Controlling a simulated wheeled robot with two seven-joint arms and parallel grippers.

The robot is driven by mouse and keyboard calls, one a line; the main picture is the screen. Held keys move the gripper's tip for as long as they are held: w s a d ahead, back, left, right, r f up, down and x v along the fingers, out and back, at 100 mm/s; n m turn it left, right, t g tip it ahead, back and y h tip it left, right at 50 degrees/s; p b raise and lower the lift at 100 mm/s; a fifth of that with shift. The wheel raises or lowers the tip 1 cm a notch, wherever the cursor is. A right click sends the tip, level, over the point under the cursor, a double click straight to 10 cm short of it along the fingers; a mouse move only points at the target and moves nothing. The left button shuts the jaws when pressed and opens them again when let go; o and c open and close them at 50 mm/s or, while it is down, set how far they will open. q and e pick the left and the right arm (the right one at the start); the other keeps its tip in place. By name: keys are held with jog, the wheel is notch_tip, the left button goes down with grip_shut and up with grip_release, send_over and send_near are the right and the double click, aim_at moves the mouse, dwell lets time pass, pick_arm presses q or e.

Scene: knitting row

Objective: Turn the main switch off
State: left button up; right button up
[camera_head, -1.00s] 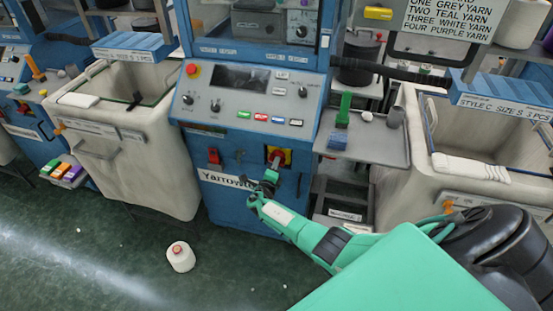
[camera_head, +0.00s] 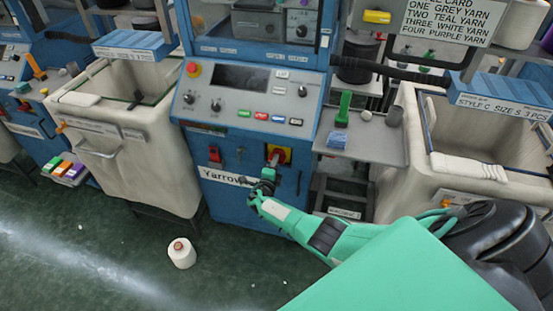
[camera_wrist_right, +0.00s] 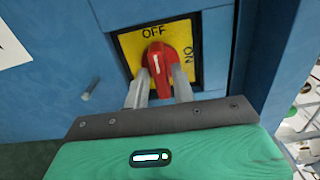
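The main switch is a red rotary knob (camera_wrist_right: 158,66) on a yellow plate (camera_wrist_right: 184,36) marked OFF at the top and ON at the right. It is on the blue machine's front, also seen in the head view (camera_head: 273,158). The knob's white mark points up toward OFF in the wrist view. My right gripper (camera_wrist_right: 160,88) has one finger on each side of the knob's lower part, close against it. In the head view the right gripper (camera_head: 267,174) is just below the knob. My left gripper is not in view.
A control panel (camera_head: 247,103) with knobs and coloured buttons is above the switch, and a red toggle (camera_head: 214,154) is to its left. Fabric bins stand left (camera_head: 150,165) and right (camera_head: 405,175).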

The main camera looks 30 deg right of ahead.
jog(key=p+v, duration=0.3)
jog(key=v, duration=0.3)
dwell(0.5)
dwell(0.3)
